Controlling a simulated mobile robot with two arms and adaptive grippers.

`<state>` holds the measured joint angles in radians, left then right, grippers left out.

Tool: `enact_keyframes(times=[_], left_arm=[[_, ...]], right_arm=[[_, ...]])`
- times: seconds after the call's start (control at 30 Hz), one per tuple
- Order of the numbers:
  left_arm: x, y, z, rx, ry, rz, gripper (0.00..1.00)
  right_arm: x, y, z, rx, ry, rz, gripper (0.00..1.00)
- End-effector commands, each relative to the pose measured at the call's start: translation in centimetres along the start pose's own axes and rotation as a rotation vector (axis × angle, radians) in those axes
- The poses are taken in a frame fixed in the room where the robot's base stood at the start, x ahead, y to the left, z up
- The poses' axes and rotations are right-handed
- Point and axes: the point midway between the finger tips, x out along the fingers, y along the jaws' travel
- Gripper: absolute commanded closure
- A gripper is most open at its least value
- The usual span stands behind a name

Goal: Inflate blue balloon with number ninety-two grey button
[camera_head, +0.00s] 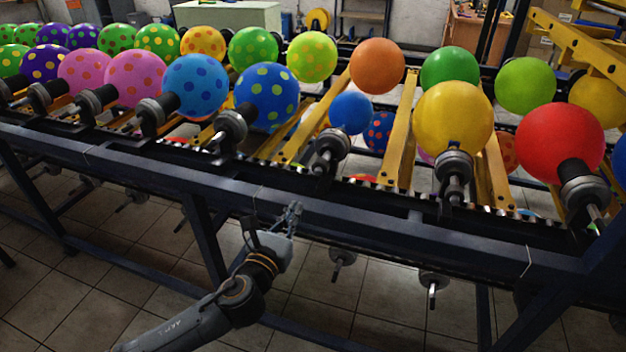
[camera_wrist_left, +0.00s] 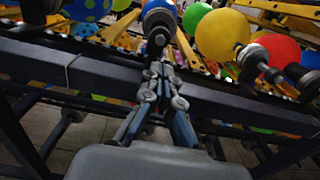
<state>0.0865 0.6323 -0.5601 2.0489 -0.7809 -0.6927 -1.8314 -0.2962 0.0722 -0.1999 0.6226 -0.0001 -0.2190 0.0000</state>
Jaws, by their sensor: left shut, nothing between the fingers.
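A small plain blue balloon (camera_head: 350,112) sits on a dark nozzle holder (camera_head: 331,146) in the front row of the rack. It is clearly smaller than the balloons around it. My left gripper (camera_head: 294,211) is in front of the rack's front rail, lower and to the left of that holder, with its fingers shut and empty. In the left wrist view the shut fingertips (camera_wrist_left: 158,72) point toward the nozzle holder (camera_wrist_left: 160,28), which has a light stem end. I cannot tell whether they touch it. No number or grey button is readable. My right gripper is not in view.
A dark front rail (camera_head: 380,225) runs across the rack below the holders. A yellow balloon (camera_head: 453,119) and a blue one with green dots (camera_head: 266,97) flank the small one. A red balloon (camera_head: 560,143) is at right. Holders hang below the rail (camera_head: 433,284).

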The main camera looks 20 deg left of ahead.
Motion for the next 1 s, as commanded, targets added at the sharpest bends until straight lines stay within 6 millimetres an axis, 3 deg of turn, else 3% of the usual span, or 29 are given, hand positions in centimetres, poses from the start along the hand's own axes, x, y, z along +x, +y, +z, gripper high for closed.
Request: enact_keyframes(times=[0.3,0.5,0.7,1.0], left_arm=[[6.8,-0.1,0.2,-0.003,-0.002,0.001,1.00],[10.3,-0.1,0.1,-0.004,0.000,0.000,1.00],[12.0,-0.1,0.0,-0.003,0.000,-0.001,1.00],[12.4,0.0,0.0,-0.002,0.001,-0.001,1.00]], right_arm=[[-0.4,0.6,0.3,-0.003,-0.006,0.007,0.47],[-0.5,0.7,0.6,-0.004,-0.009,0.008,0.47],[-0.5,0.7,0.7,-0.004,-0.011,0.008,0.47],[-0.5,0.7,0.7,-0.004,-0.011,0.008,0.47]])
